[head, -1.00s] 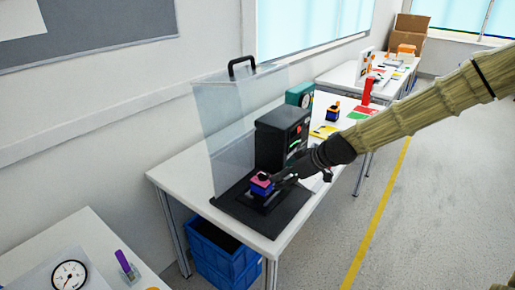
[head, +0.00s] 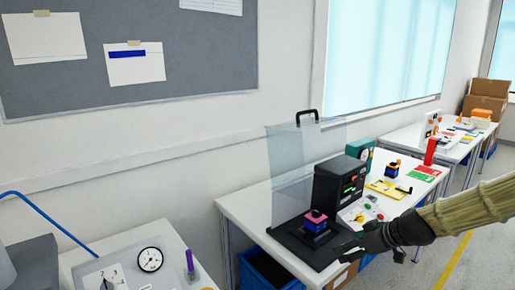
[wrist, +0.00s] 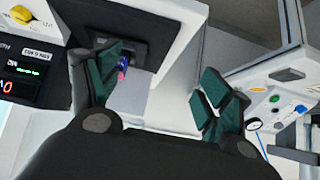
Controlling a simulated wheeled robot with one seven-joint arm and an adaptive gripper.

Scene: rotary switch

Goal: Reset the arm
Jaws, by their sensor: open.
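My gripper (head: 352,247) is in front of the right edge of a black base plate in the head view. In the wrist view my gripper (wrist: 160,85) has its two dark green fingers spread wide with nothing held between them. A small blue block with a pink top (head: 315,222) stands on the black base plate (head: 285,240), apart from the gripper. The block shows partly in the wrist view (wrist: 122,66), beside the left finger. My arm comes in from the right in a ribbed olive sleeve.
A black display box (head: 338,187) and a clear guard panel (head: 290,165) stand on the white table (head: 240,205). A blue bin (head: 262,272) is underneath. Another bench at lower left holds a gauge (head: 150,259) and a dial panel (head: 108,275). Floor at right looks clear.

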